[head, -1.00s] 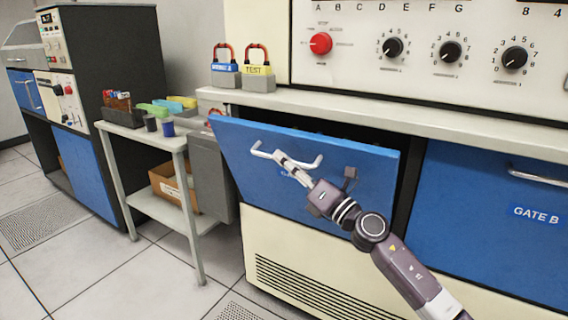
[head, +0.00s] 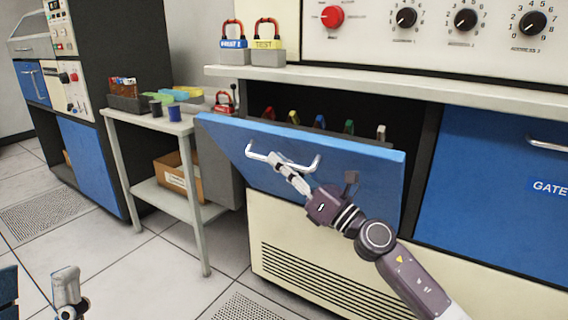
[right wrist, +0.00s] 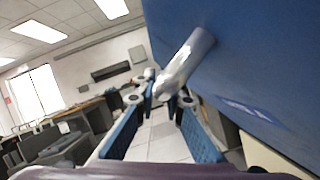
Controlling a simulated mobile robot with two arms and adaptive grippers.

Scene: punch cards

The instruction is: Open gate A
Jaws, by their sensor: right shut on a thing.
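Gate A is a blue panel (head: 350,160) tilted outward at its top, with a dark opening behind it. Its light bar handle (head: 316,164) is on the front face. My right gripper (head: 278,164) is shut on the handle near its left part. In the right wrist view, the handle (right wrist: 186,62) runs between the fingers beside the blue panel. The gate's label is hidden behind my right gripper and arm. Part of my left gripper (head: 66,288) shows at the bottom left, cut off by the frame, its jaws unclear.
Several coloured items (head: 320,122) show inside the opening. Gate B (head: 500,200) is closed on the right. Two padlocks (head: 250,52) stand on the ledge (head: 380,84) above. A small side table (head: 150,122) with a box (head: 176,178) below stands left. Floor before it is clear.

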